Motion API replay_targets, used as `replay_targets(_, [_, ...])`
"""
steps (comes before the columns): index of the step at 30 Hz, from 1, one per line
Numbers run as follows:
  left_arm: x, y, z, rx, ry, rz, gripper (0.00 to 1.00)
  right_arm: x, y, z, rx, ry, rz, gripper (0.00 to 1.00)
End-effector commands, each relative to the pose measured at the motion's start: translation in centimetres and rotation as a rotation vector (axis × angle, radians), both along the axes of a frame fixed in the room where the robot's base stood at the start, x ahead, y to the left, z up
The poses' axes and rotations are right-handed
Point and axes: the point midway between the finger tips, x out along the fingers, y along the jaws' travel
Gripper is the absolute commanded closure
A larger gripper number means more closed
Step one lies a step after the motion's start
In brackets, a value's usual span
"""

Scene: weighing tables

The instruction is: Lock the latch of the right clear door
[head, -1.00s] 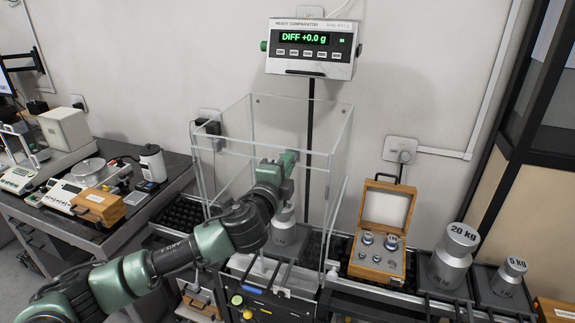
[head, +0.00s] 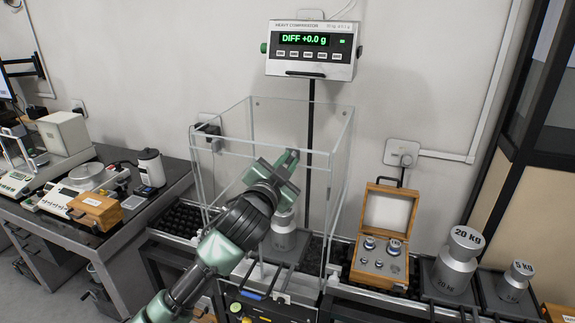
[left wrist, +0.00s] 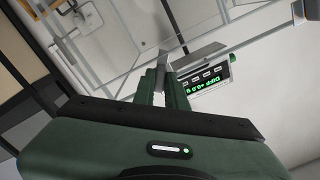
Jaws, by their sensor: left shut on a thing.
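The clear enclosure (head: 338,165) stands below the comparator display, with a metal weight (head: 284,240) inside. The right clear door is a transparent panel of this enclosure, and its outline is hard to separate from the other panes. My left gripper (head: 290,157) is at the front of the enclosure near the upper front edge. In the left wrist view its fingers (left wrist: 163,85) are closed on a small grey piece (left wrist: 162,59), which looks like the latch. In the head view the fingers hide this piece, so its lock position cannot be told. My right gripper is not in view.
The comparator display (head: 312,48) reads DIFF +0.0 g. An open wooden weight box (head: 378,270) and a 20 kg weight (head: 455,262) stand to the right of the enclosure. A table (head: 135,220) with balances is at left.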

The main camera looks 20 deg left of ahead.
Motion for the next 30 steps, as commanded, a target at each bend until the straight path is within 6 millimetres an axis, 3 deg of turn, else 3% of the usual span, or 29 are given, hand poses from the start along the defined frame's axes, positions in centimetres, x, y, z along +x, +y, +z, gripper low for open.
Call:
replay_targets(15, [0.0, -0.1, -0.1, -0.456, 0.019, -0.001, 1.00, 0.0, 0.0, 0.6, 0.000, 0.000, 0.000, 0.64])
replay_targets(30, [0.0, -0.1, -0.1, -0.647, 0.025, 0.000, 1.00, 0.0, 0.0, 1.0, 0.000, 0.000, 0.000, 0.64])
